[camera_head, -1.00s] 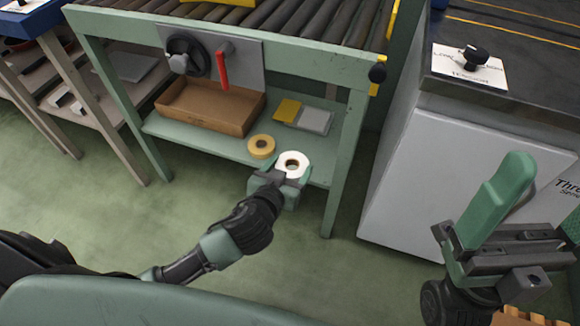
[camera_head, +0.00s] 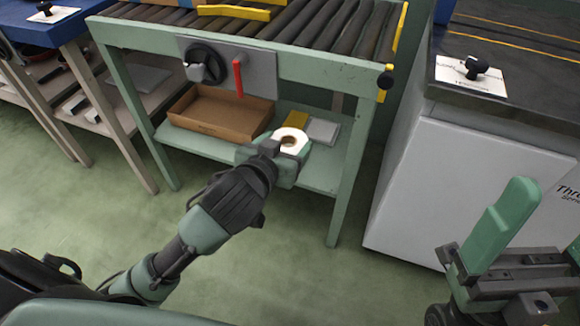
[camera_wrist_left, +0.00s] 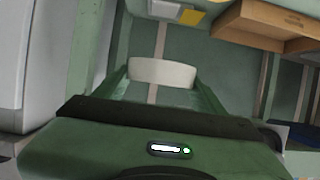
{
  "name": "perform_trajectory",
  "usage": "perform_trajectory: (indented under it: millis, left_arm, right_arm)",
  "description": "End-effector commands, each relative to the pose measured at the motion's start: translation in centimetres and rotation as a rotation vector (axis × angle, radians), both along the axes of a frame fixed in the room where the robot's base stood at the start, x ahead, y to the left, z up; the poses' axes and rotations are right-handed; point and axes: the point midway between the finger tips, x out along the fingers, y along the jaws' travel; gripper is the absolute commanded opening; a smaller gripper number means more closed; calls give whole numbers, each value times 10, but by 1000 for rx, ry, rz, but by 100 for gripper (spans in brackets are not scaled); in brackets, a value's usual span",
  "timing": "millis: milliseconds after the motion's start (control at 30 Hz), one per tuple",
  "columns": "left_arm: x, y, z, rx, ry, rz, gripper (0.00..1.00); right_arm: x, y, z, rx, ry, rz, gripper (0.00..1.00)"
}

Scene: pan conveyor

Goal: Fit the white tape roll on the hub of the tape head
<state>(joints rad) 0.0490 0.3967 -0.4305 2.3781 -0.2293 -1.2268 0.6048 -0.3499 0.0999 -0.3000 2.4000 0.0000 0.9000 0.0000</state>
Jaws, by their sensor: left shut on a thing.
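The white tape roll (camera_head: 291,139) is held between the fingers of my left gripper (camera_head: 288,150), in front of the lower shelf's front edge. In the left wrist view the roll (camera_wrist_left: 163,72) shows as a pale band between the green fingers. The tape head is a grey panel (camera_head: 262,72) under the conveyor, with a black round hub (camera_head: 207,55) and a red lever (camera_head: 238,77). The hub is up and left of the roll, well apart from it. My right gripper (camera_head: 540,220) is at the right, its green fingers apart, with nothing seen between them.
An open cardboard box (camera_head: 215,132) stands on the green shelf (camera_head: 322,172) below the tape head. A yellow pad (camera_head: 297,119) and a grey pad (camera_head: 323,131) lie right of it. Conveyor rollers (camera_head: 320,30) are above; a white cabinet (camera_head: 455,170) stands right.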

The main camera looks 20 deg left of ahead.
Motion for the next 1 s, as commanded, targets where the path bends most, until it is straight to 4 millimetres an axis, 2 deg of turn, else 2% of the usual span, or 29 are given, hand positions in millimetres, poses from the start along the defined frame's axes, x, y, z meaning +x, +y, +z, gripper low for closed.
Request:
perform_trajectory:
  millis: [33,100,200,500,1000]
  left_arm:
    - [2,2,24,-5,-16,1,28]
    - [3,5,51,-6,-18,5,28]
    - [4,10,81,-4,-16,7,28]
    - [7,18,133,0,-8,15,28]
    - [7,17,130,3,-8,13,28]
  right_arm:
    - [0,0,0,0,0,0,92]
    - [0,0,0,0,0,0,92]
    - [0,0,0,0,0,0,92]
    - [0,0,0,0,0,0,92]
    - [0,0,0,0,0,0,92]
